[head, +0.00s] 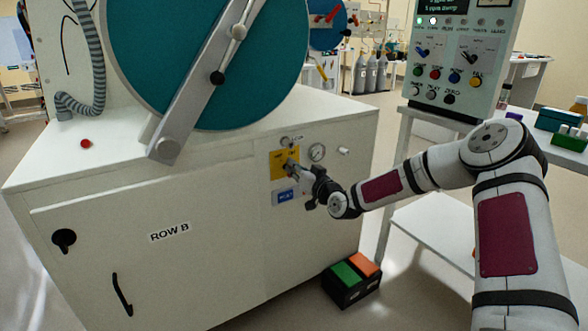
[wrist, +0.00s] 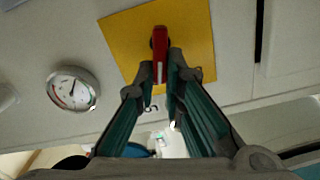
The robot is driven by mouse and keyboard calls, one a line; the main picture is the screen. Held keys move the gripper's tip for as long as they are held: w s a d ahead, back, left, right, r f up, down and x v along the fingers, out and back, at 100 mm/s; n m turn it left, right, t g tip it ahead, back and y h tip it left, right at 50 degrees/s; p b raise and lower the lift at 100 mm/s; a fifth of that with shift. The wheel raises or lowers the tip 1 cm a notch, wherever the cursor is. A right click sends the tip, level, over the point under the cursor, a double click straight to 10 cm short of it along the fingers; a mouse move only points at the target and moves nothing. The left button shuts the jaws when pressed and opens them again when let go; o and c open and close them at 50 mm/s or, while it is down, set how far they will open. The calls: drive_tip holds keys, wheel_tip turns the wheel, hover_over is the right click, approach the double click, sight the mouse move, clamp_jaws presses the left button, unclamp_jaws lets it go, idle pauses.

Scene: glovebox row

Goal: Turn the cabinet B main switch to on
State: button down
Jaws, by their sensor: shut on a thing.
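The main switch shows in the wrist view as a red handle (wrist: 159,47) with a white stripe, on a yellow plate (wrist: 119,33). In the head view the yellow plate (head: 276,166) is on the front of the white cabinet (head: 200,270) marked "ROW B". My gripper (head: 296,170) reaches the plate from the right. In the wrist view my gripper (wrist: 161,78) is shut on the lower end of the red handle, one finger on each side. The handle looks lined up with the fingers. Its labels are hidden or too small to read.
A round gauge (head: 316,152) sits right of the plate, and a blue label (head: 284,196) below it. A box with green and orange pedals (head: 352,279) stands on the floor. A control panel (head: 456,70) stands behind my arm. A black knob (head: 64,239) is far left.

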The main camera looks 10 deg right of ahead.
drive_tip(key=shift+d+f+m, duration=0.1)
drive_tip(key=shift+d+m, duration=0.1)
drive_tip(key=shift+m, duration=1.1)
drive_tip(key=c, duration=1.7)
unclamp_jaws()
drive_tip(key=shift+w, duration=0.1)
drive_tip(key=v, duration=1.2)
